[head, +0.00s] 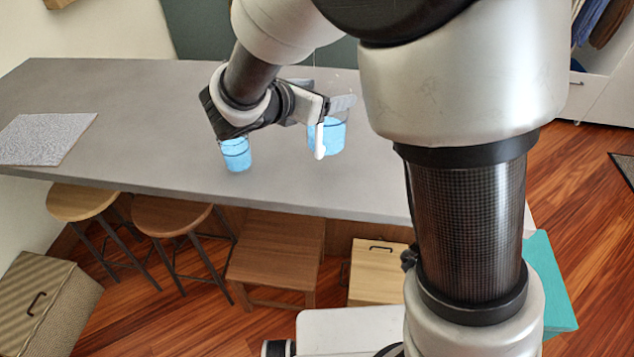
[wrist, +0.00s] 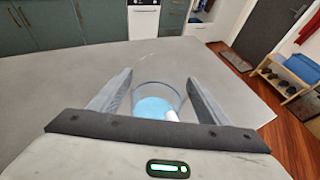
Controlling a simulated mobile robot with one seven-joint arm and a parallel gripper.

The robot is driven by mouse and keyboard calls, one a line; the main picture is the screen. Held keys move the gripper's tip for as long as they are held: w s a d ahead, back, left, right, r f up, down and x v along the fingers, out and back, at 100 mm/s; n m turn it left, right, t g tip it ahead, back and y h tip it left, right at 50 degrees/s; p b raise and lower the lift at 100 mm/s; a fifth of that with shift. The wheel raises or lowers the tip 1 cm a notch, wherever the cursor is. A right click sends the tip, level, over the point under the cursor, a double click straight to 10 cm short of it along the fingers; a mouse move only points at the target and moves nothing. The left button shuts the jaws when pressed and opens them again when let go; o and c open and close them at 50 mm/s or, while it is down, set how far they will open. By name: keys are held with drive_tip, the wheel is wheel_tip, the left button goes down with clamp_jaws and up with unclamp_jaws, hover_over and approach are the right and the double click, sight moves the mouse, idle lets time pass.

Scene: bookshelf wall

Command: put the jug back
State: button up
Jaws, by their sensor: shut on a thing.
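The jug (head: 334,138) is clear with blue liquid in it and a white handle. My gripper (head: 328,104) is shut on it, above the grey counter (head: 150,110). In the wrist view, the jug (wrist: 156,92) stands between the two fingers of my gripper (wrist: 157,92), with the blue liquid low inside. My fingers hide part of its upper wall in the head view. I cannot tell whether its base touches the counter. A second clear vessel with blue liquid (head: 236,154) stands on the counter to the left, partly behind my wrist.
A speckled grey mat (head: 45,138) lies at the counter's left end; the counter between it and the second vessel is clear. Stools (head: 172,215) and a wooden bench (head: 275,255) stand along the front edge. A low shoe rack (wrist: 290,80) shows at right in the wrist view.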

drive_tip(key=shift+a+r+n+t+y+b, duration=0.35)
drive_tip(key=shift+a+r+b, duration=0.35)
drive_tip(key=shift+a, duration=0.25)
drive_tip(key=shift+a+f, duration=0.1)
drive_tip(key=shift+f, duration=0.05)
wheel_tip(320, 180, down, 9)
drive_tip(key=shift+w+b, duration=0.1)
drive_tip(key=shift+b, duration=0.75)
drive_tip(key=shift+f, duration=0.15)
drive_tip(key=o, duration=2.1)
drive_tip(key=shift+f, duration=0.1)
